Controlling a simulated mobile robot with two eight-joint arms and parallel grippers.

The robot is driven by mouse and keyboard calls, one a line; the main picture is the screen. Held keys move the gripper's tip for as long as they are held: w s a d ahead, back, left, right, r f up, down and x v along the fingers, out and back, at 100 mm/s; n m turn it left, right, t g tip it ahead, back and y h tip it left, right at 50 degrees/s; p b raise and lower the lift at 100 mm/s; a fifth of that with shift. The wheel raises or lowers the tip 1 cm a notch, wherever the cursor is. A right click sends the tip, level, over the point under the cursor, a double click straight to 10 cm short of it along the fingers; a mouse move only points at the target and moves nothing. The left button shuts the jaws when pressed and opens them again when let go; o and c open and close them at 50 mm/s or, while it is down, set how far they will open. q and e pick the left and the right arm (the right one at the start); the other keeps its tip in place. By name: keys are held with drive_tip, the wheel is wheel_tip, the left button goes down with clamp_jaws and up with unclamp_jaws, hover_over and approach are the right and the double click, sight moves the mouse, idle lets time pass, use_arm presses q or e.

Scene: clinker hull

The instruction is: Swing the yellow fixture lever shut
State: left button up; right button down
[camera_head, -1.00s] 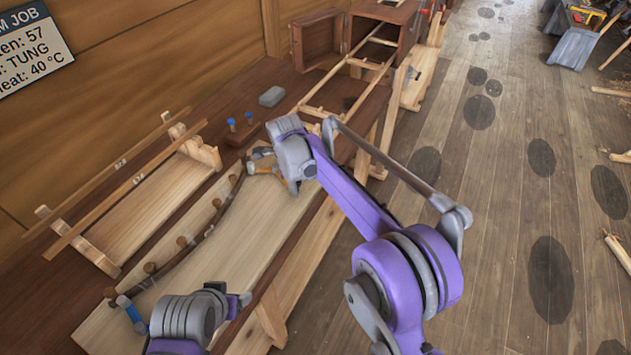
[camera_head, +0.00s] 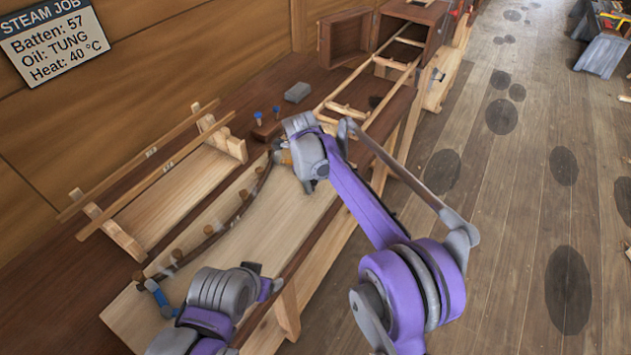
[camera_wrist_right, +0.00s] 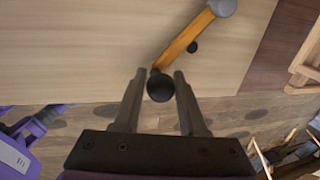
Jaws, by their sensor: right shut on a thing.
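The yellow fixture lever (camera_wrist_right: 185,40) runs from a grey round pivot down to a black ball knob (camera_wrist_right: 160,88) in the right wrist view. My right gripper (camera_wrist_right: 160,75) has its two fingers on either side of that knob and is shut on it. In the head view my right gripper (camera_head: 289,160) is at the far end of the dark curved batten (camera_head: 205,240), and my wrist hides most of the lever. A blue lever (camera_head: 158,296) is at the batten's near end. My left arm is at the bottom, and its fingers cannot be made out.
Wooden pegs line the batten on the pale board (camera_head: 265,225). A wooden rack (camera_head: 165,195) stands left of it.

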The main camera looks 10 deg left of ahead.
drive_tip(key=shift+s+a, duration=0.1)
drive_tip(key=shift+c, duration=2.3)
unclamp_jaws()
drive_tip(key=shift+r, duration=0.1)
wheel_tip(320, 180, up, 10)
drive_tip(key=s, duration=0.2)
drive_tip(key=shift+a+r, duration=0.2)
drive_tip(key=shift+a, duration=0.15)
